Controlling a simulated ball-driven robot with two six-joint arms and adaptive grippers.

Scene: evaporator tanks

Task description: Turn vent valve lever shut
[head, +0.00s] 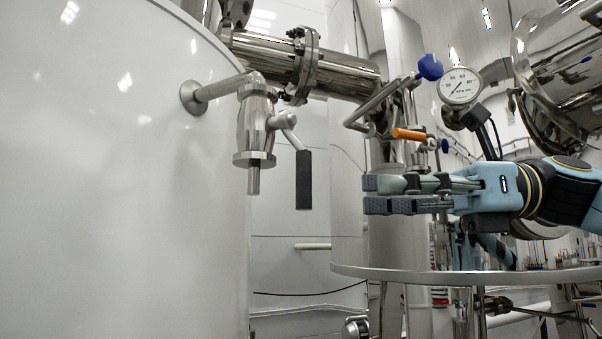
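A steel valve (256,128) hangs from a short pipe on the white tank's wall, left of centre. Its lever (304,178) has a black grip that points straight down. My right gripper (368,195) reaches in from the right, with its fingertips pointing left toward the lever. In the picture a gap lies between them, and they do not touch. The two fingers lie one above the other with a thin gap; from this side view I cannot tell how far open they are. Nothing shows between them. My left gripper is not in view.
The big white tank (110,180) fills the left. A flanged steel pipe (305,66) runs above. A pressure gauge (460,86), a blue knob (430,67) and an orange handle (409,134) are above my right gripper. A round grey rim (460,276) lies below it.

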